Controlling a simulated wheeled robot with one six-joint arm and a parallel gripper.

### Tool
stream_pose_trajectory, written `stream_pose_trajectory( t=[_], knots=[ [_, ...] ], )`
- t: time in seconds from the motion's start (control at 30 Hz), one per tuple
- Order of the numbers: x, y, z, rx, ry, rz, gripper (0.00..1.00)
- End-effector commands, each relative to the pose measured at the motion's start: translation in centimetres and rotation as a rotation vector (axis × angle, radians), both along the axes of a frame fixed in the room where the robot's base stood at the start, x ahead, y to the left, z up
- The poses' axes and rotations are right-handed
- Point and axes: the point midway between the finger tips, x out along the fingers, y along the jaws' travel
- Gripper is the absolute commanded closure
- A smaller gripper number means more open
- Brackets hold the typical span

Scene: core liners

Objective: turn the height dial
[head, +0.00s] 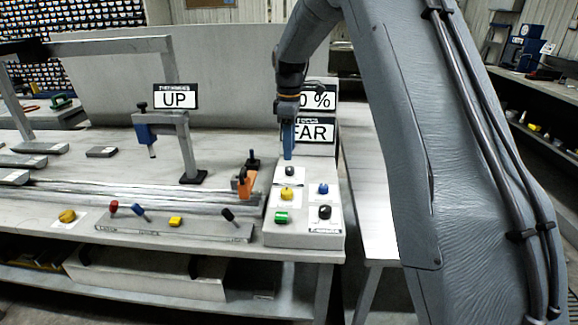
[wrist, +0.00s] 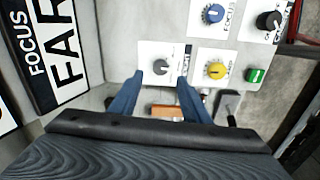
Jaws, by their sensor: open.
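A control panel (head: 305,235) on the bench carries several knobs. A dark grey dial (head: 290,171) sits at its far end on a white plate; it also shows in the wrist view (wrist: 159,67), its label too small to read. My gripper (head: 288,157) is open, pointing down just above this dial. In the wrist view its blue fingertips (wrist: 160,80) lie left and right of the dial, with a gap; I cannot tell whether they reach its height. No label for the height dial is readable.
Close by are a yellow knob (wrist: 217,70), a blue knob (wrist: 213,13) labelled FOCUS, a black knob (wrist: 268,20) and a green switch (wrist: 256,75). A FAR sign (head: 315,131) stands behind the panel. An UP sign (head: 176,96) and an orange clamp (head: 244,183) are left.

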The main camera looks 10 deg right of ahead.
Motion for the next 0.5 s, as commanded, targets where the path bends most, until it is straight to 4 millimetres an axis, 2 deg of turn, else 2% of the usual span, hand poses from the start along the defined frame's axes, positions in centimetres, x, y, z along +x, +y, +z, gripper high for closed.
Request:
stream_pose_trajectory(
  t=[0.3,0.5],
  knots=[
    [-0.2,0.0,-4.8,0.0,0.002,-0.002,0.57],
    [-0.1,0.0,-6.3,0.0,0.0,-0.003,0.57]
  ],
)
